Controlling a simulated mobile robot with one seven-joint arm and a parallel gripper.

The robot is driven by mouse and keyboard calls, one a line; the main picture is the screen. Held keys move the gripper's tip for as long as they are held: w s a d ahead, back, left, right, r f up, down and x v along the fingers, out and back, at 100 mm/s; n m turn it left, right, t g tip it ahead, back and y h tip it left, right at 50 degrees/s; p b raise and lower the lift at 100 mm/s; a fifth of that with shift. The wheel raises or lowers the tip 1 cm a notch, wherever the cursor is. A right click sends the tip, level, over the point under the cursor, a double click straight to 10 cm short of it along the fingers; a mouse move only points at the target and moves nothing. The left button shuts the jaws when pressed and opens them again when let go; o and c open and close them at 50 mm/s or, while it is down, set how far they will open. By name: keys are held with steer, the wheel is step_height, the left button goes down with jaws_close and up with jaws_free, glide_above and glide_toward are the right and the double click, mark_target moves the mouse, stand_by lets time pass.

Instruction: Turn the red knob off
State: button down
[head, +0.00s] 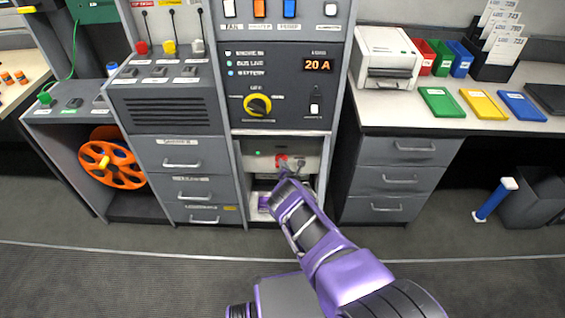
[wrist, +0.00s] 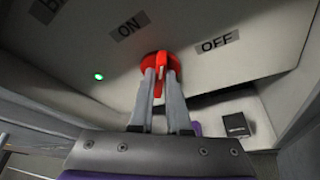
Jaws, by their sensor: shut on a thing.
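The red knob (wrist: 153,64) is on a grey panel between an ON label (wrist: 129,26) at upper left and an OFF label (wrist: 217,42) at right. In the head view the red knob (head: 281,159) shows in the low open compartment of the middle console. My gripper (wrist: 159,78) has its fingertips on either side of the knob's raised grip and is shut on it. The grip stands about upright in the wrist view. In the head view my arm reaches up to the compartment, and my gripper (head: 281,171) is partly hidden there.
A green light (wrist: 99,77) is lit left of the knob. The compartment's side wall (wrist: 298,100) stands close at right, with a dark box (wrist: 236,125) below. Drawers (head: 190,185) stand left of the compartment, and desk drawers (head: 398,180) stand right.

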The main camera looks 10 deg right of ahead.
steer(key=shift+d+f+m+t+y+b, duration=0.15)
steer(key=shift+m+y+b, duration=0.1)
steer(key=shift+m, duration=0.3)
steer(key=shift+d+r+m+t+y+b, duration=0.15)
steer(key=shift+m+y, duration=0.1)
steer(key=shift+m, duration=0.3)
steer(key=shift+a+f, duration=0.1)
steer(key=c, duration=0.9)
jaws_free()
step_height(320, 180, up, 10)
steer(key=p, duration=0.5)
